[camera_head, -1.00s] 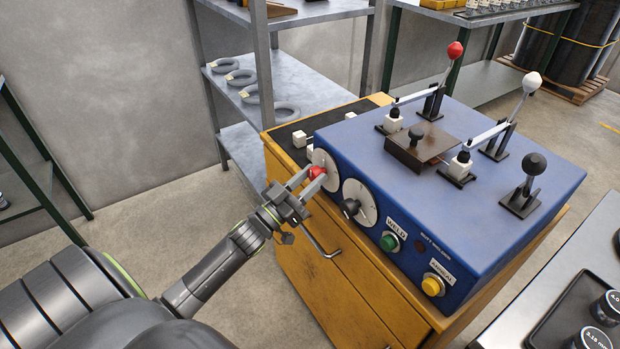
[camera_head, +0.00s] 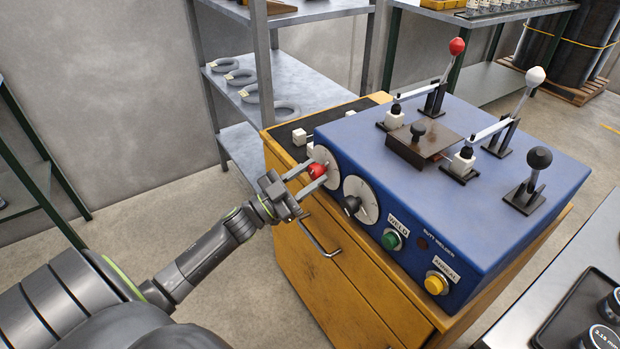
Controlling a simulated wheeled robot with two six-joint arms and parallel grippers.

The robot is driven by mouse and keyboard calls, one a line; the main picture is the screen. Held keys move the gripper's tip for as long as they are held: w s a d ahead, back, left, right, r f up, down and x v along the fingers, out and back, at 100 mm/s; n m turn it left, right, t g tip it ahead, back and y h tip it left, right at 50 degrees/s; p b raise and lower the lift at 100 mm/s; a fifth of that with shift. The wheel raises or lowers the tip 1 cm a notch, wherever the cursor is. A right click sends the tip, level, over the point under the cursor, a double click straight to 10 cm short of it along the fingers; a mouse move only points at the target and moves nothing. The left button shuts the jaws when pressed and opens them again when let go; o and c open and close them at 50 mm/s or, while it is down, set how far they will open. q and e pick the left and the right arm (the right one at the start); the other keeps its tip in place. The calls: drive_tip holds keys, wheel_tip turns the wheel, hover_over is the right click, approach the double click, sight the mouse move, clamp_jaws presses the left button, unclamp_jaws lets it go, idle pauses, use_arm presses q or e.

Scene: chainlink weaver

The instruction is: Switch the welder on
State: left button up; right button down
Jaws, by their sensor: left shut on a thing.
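The blue butt welder (camera_head: 430,200) sits on a yellow wooden cabinet. On its front face, at the left end, is a red knob (camera_head: 316,171) on a round pale dial (camera_head: 327,163). My left gripper (camera_head: 314,178) is shut on the red knob, one finger on each side of it. To the right are a second dial with a black knob (camera_head: 352,204), the green WELD button (camera_head: 391,240) and the yellow ANNEAL button (camera_head: 435,284). A dark round spot (camera_head: 421,244) sits between the buttons. My right gripper is not in view.
Levers with red (camera_head: 457,46), white (camera_head: 535,76) and black (camera_head: 539,158) balls stand on the welder top. A drawer handle (camera_head: 318,240) sticks out below my left gripper. A grey table (camera_head: 520,325) is at lower right. Wire coils lie on the shelf behind.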

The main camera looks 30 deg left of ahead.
use_arm(q)
drive_tip(key=m+g+h, duration=0.1)
drive_tip(key=m, duration=0.1)
drive_tip(key=m+g, duration=0.1)
drive_tip(key=m, duration=0.2)
drive_tip(key=m+g+h, duration=0.1)
drive_tip(key=m, duration=0.1)
drive_tip(key=shift+a+m+h+b, duration=0.1)
drive_tip(key=shift+m+h+b, duration=0.2)
drive_tip(key=shift+m, duration=0.7)
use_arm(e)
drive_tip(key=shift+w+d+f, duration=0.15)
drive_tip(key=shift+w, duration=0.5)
use_arm(q)
drive_tip(key=shift+g, duration=0.3)
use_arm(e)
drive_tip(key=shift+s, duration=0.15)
use_arm(q)
drive_tip(key=o, duration=1)
drive_tip(key=shift+c, duration=0.2)
drive_tip(key=b+v, duration=0.1)
drive_tip(key=v, duration=1.6)
drive_tip(key=shift+a, duration=0.2)
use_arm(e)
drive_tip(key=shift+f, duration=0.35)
